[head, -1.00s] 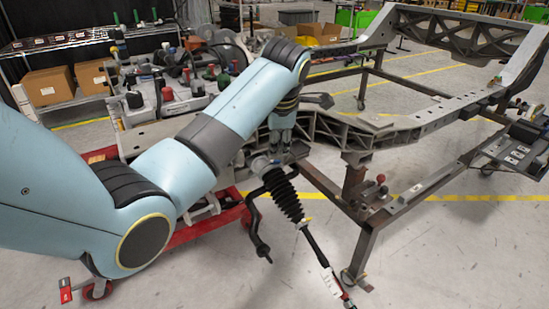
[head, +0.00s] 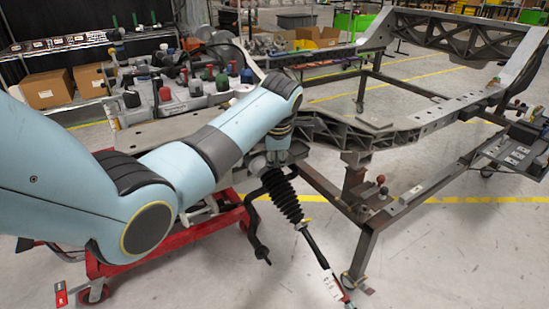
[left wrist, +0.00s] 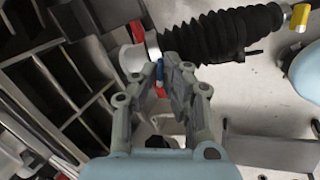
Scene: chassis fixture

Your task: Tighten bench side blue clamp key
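My left gripper (left wrist: 164,66) reaches toward the black ribbed boot assembly at the near corner of the chassis frame. In the left wrist view its two fingers lean together with a narrow gap between the tips. A small blue piece (left wrist: 160,68), possibly the blue clamp key, shows in this gap, with a red part (left wrist: 161,92) by it. I cannot tell whether the fingers touch the blue piece. In the head view my arm hides the fingertips and the key. The black ribbed boot (head: 284,200) hangs tilted just below the gripper and crosses the top of the wrist view (left wrist: 225,32).
The grey chassis frame (head: 400,137) on its stand (head: 358,250) fills the right. A red cart (head: 160,253) carrying engine parts (head: 190,92) stands behind my left arm. A curved dark rod (head: 255,225) hangs beside the boot. The floor at front right is open.

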